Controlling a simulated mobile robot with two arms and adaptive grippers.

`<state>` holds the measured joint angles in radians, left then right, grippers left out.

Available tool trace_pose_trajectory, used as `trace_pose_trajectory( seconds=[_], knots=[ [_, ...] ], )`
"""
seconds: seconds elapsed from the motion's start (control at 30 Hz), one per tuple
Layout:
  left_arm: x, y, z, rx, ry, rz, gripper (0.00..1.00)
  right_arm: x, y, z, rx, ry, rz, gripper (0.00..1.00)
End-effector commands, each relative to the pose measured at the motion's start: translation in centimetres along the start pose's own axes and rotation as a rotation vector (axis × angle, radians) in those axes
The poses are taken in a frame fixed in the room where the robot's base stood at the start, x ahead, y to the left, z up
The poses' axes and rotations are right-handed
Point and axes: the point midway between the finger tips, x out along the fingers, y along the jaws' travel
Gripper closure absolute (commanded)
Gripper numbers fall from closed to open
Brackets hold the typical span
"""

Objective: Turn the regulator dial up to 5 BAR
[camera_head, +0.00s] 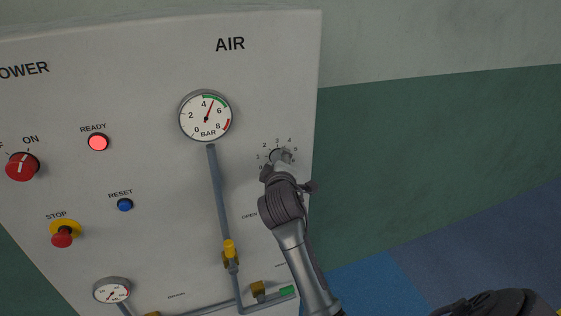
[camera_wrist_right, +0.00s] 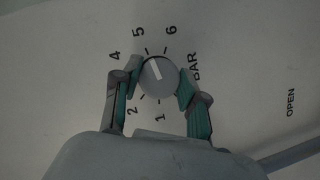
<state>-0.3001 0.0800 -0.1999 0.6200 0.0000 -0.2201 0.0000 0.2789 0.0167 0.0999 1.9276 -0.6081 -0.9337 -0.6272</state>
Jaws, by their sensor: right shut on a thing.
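The regulator dial (camera_head: 276,154) is a small round grey knob on the right part of the pale panel, with numbers around it. My right gripper (camera_head: 279,162) is at the dial and hides part of it in the head view. In the right wrist view, its two fingers (camera_wrist_right: 159,87) are shut on the dial (camera_wrist_right: 162,83), one on each side. The dial's white pointer line points at or very near the 5 mark. The air gauge (camera_head: 197,117) has its red needle between 4 and 6, about at 5.
A grey pipe (camera_head: 217,180) with a yellow valve (camera_head: 230,250) runs down below the gauge. At the left are a red power knob (camera_head: 22,167), a lit ready lamp (camera_head: 98,142), a blue reset button (camera_head: 125,204) and a red stop button (camera_head: 63,237). Right of the panel is clear.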

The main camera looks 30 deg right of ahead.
Motion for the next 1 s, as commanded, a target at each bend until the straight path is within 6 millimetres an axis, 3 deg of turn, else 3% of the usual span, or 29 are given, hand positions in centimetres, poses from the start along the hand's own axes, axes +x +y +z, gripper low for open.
trace_pose_trajectory(
  seconds=[0.13, 0.17, 0.3, 0.67, 0.77, 1.0],
  knots=[
    [0.0, 0.0, 0.0, 0.0, 0.0, 0.0, 0.6, 0.0, -0.2, 0.1, -0.001, -0.001, -0.003, 0.92],
    [0.0, 0.0, 0.0, 0.0, 0.0, 0.0, 0.6, 0.0, -0.2, 0.1, -0.001, -0.001, -0.003, 0.54],
    [0.0, 0.0, 0.0, 0.0, 0.0, 0.0, 0.6, 0.0, -0.1, 0.1, -0.001, -0.001, -0.002, 0.32],
    [0.0, -0.1, 0.1, 0.0, -0.001, 0.0, 0.6, -0.4, -0.1, 0.0, -0.001, 0.0, -0.001, 0.32],
    [0.0, 0.0, 0.1, 0.0, -0.001, 0.0, 0.6, -1.5, -0.1, 0.0, -0.002, 0.0, -0.001, 0.32],
    [0.0, 0.0, 0.0, 0.0, 0.0, 0.0, 0.6, -6.5, -0.1, 0.1, 0.001, 0.0, -0.003, 0.32]
  ],
)
